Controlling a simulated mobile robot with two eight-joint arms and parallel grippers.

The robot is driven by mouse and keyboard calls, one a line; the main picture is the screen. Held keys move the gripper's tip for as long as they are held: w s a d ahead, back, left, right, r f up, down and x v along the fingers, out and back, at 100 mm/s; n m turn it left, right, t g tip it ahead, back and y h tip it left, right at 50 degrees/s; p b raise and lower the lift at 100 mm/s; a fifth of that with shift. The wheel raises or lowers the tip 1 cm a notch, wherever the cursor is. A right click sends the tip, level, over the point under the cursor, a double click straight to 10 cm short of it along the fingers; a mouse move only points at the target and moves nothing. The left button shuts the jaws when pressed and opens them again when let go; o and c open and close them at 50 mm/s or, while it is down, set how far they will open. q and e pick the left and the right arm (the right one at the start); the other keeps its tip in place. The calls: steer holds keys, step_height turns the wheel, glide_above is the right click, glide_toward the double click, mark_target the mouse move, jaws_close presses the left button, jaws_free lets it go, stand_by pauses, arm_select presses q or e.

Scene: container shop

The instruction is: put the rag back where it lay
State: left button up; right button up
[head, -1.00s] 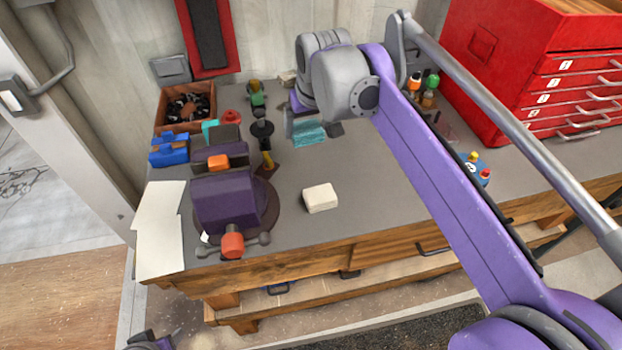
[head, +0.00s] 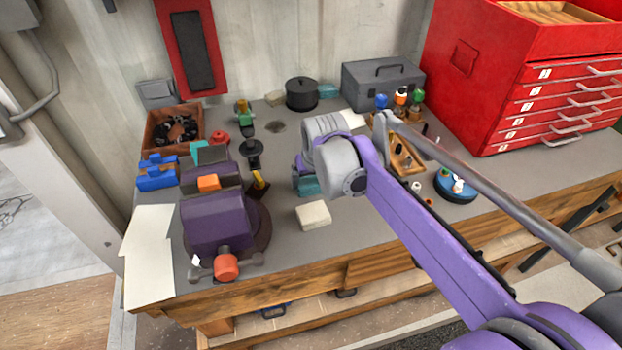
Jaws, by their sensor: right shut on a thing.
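A teal cloth, which looks like the rag (head: 309,187), shows just under my right wrist on the grey workbench (head: 365,215). My right gripper (head: 299,178) is shut on it. The wrist hides most of the fingers and part of the cloth. I cannot tell whether the cloth touches the bench top. A cream block (head: 313,215) lies just in front of it. My left gripper is not in view.
A purple vise (head: 215,222) stands at the left front, with a black-and-yellow tool (head: 255,160) behind it. A black pot (head: 302,94), a grey toolbox (head: 383,84) and a red drawer chest (head: 530,75) stand behind. Bare bench lies right of the cream block.

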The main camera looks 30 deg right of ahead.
steer(key=shift+f, duration=0.1)
steer(key=shift+f, duration=0.15)
steer(key=o, duration=1.2)
steer(key=shift+c, duration=0.2)
steer(key=shift+r, duration=0.2)
steer(key=shift+s+r, duration=0.1)
steer(key=shift+r, duration=0.2)
steer(key=p+v, duration=0.1)
steer(key=v, duration=1)
steer(key=shift+r, duration=0.25)
steer(key=shift+s, duration=0.15)
